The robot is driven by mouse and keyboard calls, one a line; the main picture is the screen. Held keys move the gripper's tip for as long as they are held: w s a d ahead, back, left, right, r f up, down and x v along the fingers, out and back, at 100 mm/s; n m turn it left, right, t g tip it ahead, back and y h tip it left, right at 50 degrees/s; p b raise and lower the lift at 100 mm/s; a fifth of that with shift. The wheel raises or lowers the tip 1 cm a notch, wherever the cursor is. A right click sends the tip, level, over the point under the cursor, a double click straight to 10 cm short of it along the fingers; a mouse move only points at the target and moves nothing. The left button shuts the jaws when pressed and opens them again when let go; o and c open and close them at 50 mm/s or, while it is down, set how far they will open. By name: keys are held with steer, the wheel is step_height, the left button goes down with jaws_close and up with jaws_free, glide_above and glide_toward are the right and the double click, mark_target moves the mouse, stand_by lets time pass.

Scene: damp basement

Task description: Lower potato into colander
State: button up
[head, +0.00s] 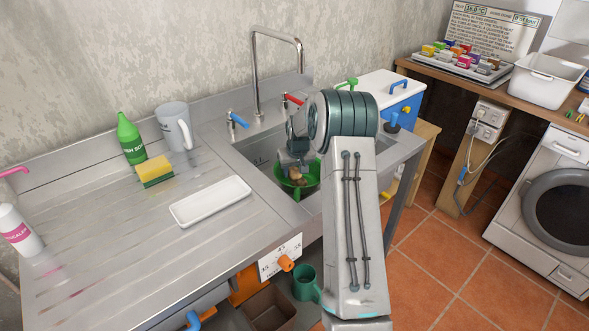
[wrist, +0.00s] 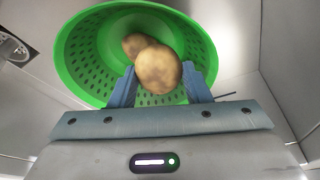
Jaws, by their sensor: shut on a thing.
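The green colander (head: 302,191) sits in the sink basin, partly hidden behind my arm. In the wrist view the colander (wrist: 84,50) opens toward the camera, with rows of holes in its wall. My gripper (wrist: 159,76) is shut on a brown potato (wrist: 157,66), one finger on each side. The held potato is over the colander's opening; its exact height above the bottom is hard to tell. A second potato (wrist: 133,42) shows behind it, inside the colander and partly covered. In the head view my gripper (head: 295,168) points down into the basin.
The sink (head: 256,162) has steel walls close around the colander, and a tall tap (head: 254,70) stands behind. On the drainboard are a white tray (head: 210,200), a yellow sponge (head: 155,172), a green bottle (head: 130,138) and a grey jug (head: 173,125).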

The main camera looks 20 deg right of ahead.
steer(key=shift+f+b, duration=0.7)
steer(key=shift+f, duration=0.45)
stand_by(0.8)
steer(key=o, duration=1.1)
steer(key=v, duration=1.4)
steer(key=s+a+r, duration=0.5)
steer(key=shift+n+g, duration=0.3)
steer(key=shift+n, duration=0.2)
steer(key=s+a+r+p, duration=0.1)
steer(key=s+a, duration=0.3)
steer(key=s, duration=0.6)
steer(key=s+a+r+p, duration=0.1)
steer(key=s+a, duration=0.3)
steer(key=s, duration=0.6)
steer(key=s+a+r+p, duration=0.1)
steer(key=s+a, duration=0.3)
steer(key=s, duration=0.5)
steer(key=shift+s+a+r, duration=0.1)
steer(key=shift+s+a, duration=0.1)
steer(key=shift+s, duration=0.2)
